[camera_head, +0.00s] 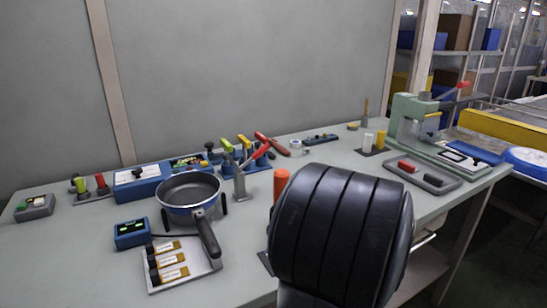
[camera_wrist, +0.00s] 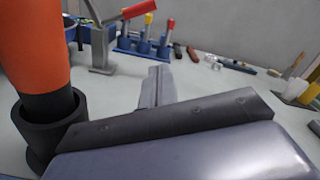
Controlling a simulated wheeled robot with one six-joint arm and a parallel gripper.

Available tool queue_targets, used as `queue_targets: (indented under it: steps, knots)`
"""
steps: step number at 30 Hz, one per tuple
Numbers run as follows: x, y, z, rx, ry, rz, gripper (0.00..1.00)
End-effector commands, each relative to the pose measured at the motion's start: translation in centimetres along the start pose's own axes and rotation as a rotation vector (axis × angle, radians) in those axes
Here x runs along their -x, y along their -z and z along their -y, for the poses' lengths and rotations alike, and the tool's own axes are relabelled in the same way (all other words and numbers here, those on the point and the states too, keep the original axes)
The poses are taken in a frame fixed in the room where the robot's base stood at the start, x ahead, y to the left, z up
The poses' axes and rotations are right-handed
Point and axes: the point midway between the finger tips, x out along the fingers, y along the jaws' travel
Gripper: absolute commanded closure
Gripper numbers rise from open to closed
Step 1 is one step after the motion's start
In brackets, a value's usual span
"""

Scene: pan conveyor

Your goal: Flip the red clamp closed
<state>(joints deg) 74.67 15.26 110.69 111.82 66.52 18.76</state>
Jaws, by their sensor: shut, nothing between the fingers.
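The red clamp is a grey metal toggle clamp (camera_head: 240,187) on the bench, with a red handle (camera_head: 259,152) sticking up and out to the right. In the wrist view, its grey post (camera_wrist: 101,52) stands at the upper left, with the red handle (camera_wrist: 139,9) slanting up to the right. My gripper (camera_wrist: 158,72) is shut and empty. Its tips point toward the clamp side of the bench, below and right of the clamp, with a visible gap between them. In the head view my black arm link hides the gripper.
An orange cylinder in a black cup (camera_wrist: 42,130) stands close to the left of my gripper; its top (camera_head: 281,183) shows beside my arm. A pan (camera_head: 190,190) sits left of the clamp. Blue holders (camera_wrist: 135,43) with coloured handles stand behind.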

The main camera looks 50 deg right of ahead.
Motion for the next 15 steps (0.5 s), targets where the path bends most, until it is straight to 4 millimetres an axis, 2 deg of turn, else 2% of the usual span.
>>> queue_targets:
  steps: [5,8,15]
  knots:
    - [-0.4,0.0,0.0,0.0,-0.001,0.001,1.0]
    - [-1.4,0.0,-0.1,0.0,-0.003,0.002,1.0]
    - [-6.1,0.0,-0.2,0.0,-0.004,0.004,1.0]
